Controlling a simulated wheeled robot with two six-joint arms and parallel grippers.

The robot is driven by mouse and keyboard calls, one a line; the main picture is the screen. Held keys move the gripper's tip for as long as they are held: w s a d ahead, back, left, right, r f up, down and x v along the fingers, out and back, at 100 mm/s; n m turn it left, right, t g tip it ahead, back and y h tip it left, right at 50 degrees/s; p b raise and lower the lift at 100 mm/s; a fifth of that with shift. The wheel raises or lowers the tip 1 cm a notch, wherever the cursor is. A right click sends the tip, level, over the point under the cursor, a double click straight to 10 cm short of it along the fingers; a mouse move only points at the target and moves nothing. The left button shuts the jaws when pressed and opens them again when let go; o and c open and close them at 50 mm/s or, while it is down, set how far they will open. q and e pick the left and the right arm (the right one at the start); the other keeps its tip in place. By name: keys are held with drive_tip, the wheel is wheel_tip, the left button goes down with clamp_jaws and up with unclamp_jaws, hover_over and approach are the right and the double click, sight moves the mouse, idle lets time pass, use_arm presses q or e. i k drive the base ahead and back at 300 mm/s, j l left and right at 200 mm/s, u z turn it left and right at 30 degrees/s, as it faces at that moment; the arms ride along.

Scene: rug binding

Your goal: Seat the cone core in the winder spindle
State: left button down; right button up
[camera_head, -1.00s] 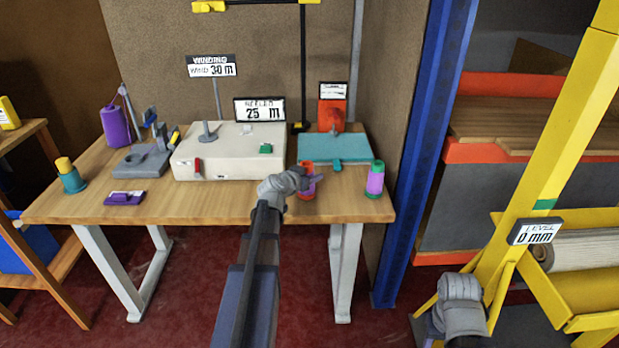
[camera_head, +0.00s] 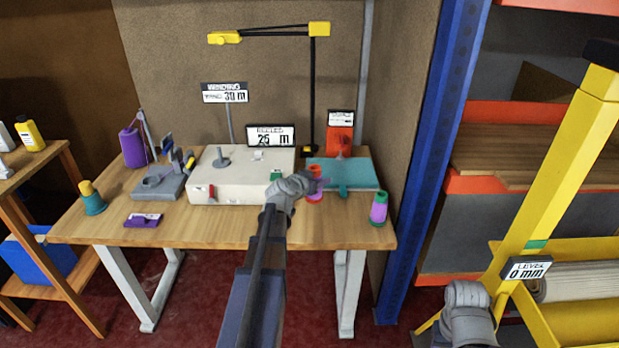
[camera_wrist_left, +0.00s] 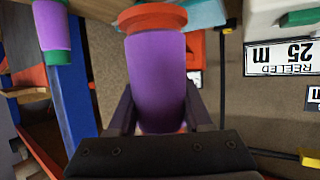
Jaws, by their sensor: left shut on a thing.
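My left gripper (camera_head: 308,187) is shut on a cone core with a purple body and orange ends (camera_head: 315,172). It holds the core near the table's front edge, right of the winder. In the left wrist view the core (camera_wrist_left: 157,75) sits between the two dark fingers, its wide orange rim away from the palm. A cream winder box (camera_head: 236,186) carries a grey upright spindle (camera_head: 221,158) on its top, left of and behind the core. The spindle looks bare. My right arm shows at lower right, but its fingertips cannot be made out.
A teal unit with an orange block (camera_head: 341,138) stands behind the gripper. A purple-and-green cone (camera_head: 378,209) stands at the table's right corner. A grey fixture (camera_head: 160,183), a purple spool (camera_head: 132,147) and a teal-and-yellow cone (camera_head: 91,198) are on the left. The front strip of wood is mostly clear.

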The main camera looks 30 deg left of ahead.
sight(222, 162)
drive_tip(key=u, duration=1.55)
drive_tip(key=j+z, duration=0.35)
drive_tip(key=z, duration=0.15)
drive_tip(key=j+z, duration=0.45)
drive_tip(key=i+l, duration=0.05)
